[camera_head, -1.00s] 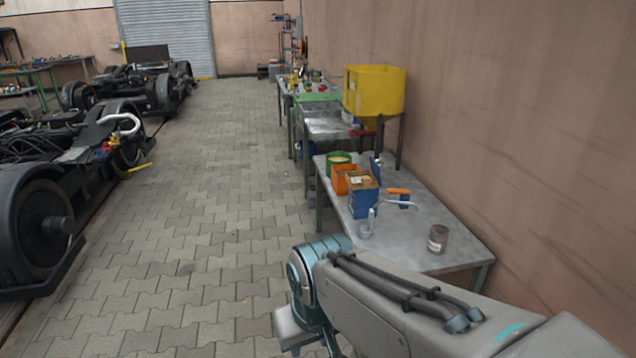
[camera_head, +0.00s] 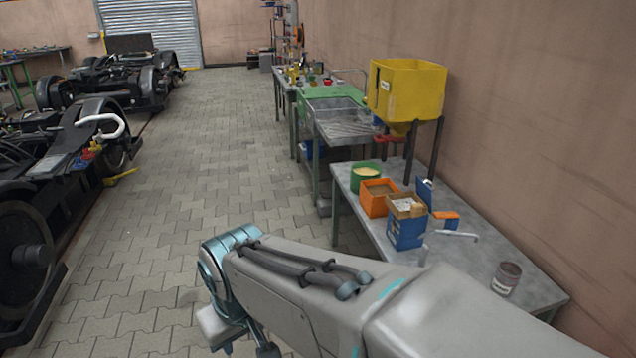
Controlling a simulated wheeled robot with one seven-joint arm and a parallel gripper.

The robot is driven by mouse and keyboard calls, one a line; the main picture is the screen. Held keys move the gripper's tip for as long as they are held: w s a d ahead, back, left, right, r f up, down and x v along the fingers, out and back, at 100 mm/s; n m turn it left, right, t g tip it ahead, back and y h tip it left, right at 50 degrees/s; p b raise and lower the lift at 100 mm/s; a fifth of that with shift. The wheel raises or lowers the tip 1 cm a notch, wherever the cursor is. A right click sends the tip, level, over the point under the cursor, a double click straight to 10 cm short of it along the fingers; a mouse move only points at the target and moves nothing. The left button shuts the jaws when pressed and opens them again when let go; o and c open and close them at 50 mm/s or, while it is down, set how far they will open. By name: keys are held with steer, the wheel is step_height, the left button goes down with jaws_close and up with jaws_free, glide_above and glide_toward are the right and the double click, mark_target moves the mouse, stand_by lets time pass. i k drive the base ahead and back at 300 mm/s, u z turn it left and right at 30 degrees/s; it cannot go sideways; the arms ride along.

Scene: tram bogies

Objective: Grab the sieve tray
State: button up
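A grey, shallow metal tray-like surface (camera_head: 347,128) sits on the middle bench beyond the near table, left of the yellow hopper. It may be the sieve tray, but its mesh is too small to make out. My arm reaches across the bottom of the picture and bends down at a teal joint, left of the near table.
The near grey table (camera_head: 478,225) holds a green tub (camera_head: 364,178), an orange box (camera_head: 377,202), a blue box (camera_head: 406,232) and a can (camera_head: 506,279). A yellow hopper (camera_head: 407,92) stands behind. Black bogies (camera_head: 62,170) line the left.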

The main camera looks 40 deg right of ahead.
mark_target(404, 205)
steer(key=z, duration=0.15)
steer(key=i, duration=1.7)
steer(key=z, duration=1.45)
steer(key=i, duration=0.85)
steer(key=z, duration=1.05)
steer(key=i, duration=0.25)
steer(key=z, duration=0.15)
